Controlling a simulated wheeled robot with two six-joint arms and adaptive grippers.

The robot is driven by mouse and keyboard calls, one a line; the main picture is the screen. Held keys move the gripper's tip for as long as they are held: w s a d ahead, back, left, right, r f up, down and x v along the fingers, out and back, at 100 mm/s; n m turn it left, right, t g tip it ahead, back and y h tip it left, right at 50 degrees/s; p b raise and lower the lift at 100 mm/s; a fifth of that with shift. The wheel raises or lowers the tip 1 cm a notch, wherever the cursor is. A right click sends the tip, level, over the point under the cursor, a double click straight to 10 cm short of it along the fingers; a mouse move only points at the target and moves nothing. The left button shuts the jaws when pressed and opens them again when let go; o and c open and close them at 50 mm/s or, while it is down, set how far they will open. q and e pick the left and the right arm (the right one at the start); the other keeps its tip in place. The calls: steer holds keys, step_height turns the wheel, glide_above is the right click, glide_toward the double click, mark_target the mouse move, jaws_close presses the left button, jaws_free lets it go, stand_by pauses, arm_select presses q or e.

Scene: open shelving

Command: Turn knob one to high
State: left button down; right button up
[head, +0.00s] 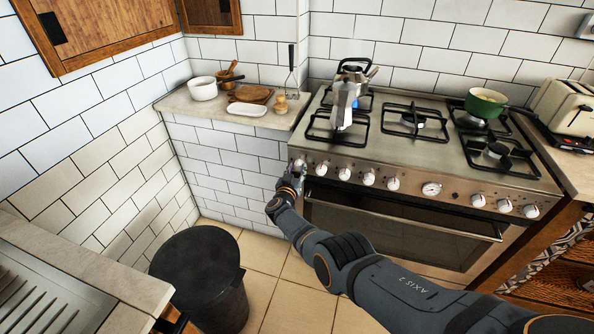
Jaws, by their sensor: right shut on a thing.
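The steel stove (425,163) has a row of white knobs along its front panel. The leftmost knob (298,163) is at the stove's front left corner, partly hidden by my right gripper (297,172). The gripper is shut on this knob, reaching it from the front and below. The knob's pointer and setting cannot be made out. Other white knobs, such as the second one (321,168), stand free to its right. My left gripper is not in view.
A metal moka pot (344,97) stands on the left burners, with a blue glow beside it. A kettle (356,71) is behind it. A green pot (485,103) sits at the back right. A black bin (197,270) stands on the floor below left. The oven handle (405,218) juts out below the knobs.

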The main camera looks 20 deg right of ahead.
steer(key=shift+n, duration=0.6)
steer(key=o, duration=1.2)
steer(key=shift+c, duration=0.2)
